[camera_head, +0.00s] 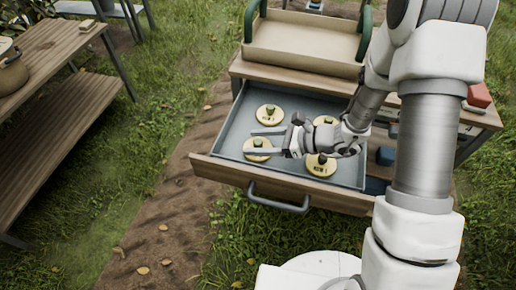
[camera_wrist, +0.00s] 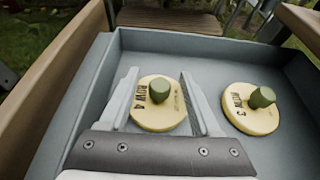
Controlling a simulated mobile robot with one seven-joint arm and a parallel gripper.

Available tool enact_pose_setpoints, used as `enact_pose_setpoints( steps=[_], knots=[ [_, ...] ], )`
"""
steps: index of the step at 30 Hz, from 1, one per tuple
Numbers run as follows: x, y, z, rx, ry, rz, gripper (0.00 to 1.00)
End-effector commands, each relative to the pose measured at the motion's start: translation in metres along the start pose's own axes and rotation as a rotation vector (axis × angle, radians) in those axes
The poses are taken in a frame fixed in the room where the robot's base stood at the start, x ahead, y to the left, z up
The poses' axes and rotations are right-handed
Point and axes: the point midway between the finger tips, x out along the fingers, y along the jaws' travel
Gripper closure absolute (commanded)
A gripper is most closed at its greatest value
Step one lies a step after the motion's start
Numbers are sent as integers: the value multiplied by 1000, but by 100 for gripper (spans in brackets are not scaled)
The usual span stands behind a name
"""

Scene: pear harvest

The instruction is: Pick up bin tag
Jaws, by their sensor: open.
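Several round cream bin tags with green knobs lie in the open grey drawer (camera_head: 225,155). The front-left tag (camera_head: 262,157) reads "ROW 4" in the wrist view (camera_wrist: 150,118). The back-left tag (camera_head: 270,122) reads "ROW 3" there (camera_wrist: 262,120). Two more, back right (camera_head: 326,118) and front right (camera_head: 314,171), are partly covered by my arm in the head view. My gripper (camera_head: 252,144) is open and empty, reaching left over the drawer. In the wrist view, its fingers (camera_wrist: 158,76) lie either side of the ROW 4 tag. I cannot tell their height above it.
The drawer's wooden front (camera_head: 225,172) with its handle (camera_head: 278,204) and its grey side walls border the tags. A tan tray (camera_head: 303,40) with green handles stands on the tabletop behind. A blue object (camera_head: 385,156) sits at the right. A wooden bench (camera_head: 65,110) stands at far left.

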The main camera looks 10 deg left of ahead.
Motion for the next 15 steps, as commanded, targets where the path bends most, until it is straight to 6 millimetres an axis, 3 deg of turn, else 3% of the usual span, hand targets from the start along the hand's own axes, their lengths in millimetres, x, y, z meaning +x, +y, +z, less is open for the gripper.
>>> enact_pose_setpoints(
  steps=[3, 13, 15],
  knots=[
    [0, 0, 0, 0, 0, 0, 36],
    [-1, 0, 0, 0, 0, 0, 95],
    [-1, 0, 0, 0, 0, 0, 100]
  ],
)
